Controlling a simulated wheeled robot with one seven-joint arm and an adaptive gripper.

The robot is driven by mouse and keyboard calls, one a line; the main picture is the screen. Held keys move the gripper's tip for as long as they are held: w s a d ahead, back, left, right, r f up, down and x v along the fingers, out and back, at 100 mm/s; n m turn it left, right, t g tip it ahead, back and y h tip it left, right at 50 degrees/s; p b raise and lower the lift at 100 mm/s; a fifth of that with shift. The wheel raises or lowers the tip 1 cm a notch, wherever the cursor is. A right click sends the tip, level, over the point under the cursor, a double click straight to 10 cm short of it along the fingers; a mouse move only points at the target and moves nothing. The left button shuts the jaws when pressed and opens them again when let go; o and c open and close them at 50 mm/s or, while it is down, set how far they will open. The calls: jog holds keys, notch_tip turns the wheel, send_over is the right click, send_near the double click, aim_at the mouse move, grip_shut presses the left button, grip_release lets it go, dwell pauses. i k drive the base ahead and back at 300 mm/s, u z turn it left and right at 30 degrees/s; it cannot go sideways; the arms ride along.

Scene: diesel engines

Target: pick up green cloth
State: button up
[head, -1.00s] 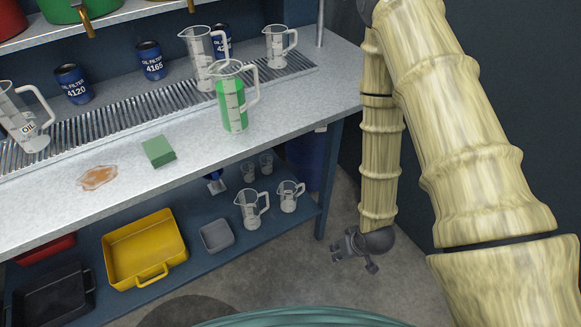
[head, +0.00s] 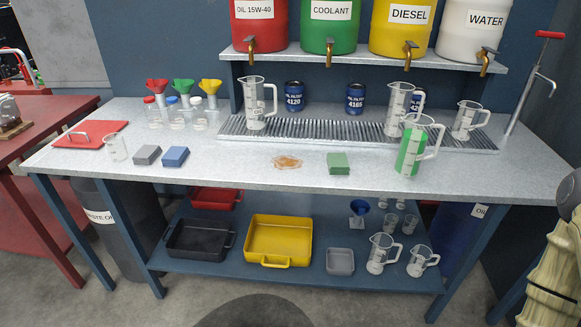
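The green cloth (head: 338,163) is a small folded block lying on the grey workbench (head: 240,172), right of centre near the front edge. A brown spill (head: 287,162) lies on the bench to its left, apart from it. A jug with green liquid (head: 411,150) stands to its right. My gripper is out of the head view now. Only part of my arm shows at the lower right edge, well away from the cloth.
A grey cloth (head: 147,155) and a blue cloth (head: 175,156) lie at the left. Clear jugs (head: 396,108) and oil filters (head: 294,96) stand along the metal grate (head: 330,133). Labelled drums (head: 329,25) sit on the shelf above. The yellow tray (head: 277,239) is underneath.

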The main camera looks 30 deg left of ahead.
aim_at(338, 162)
jog(key=z, duration=1.3)
jog(key=i, duration=1.1)
jog(key=u, duration=2.85)
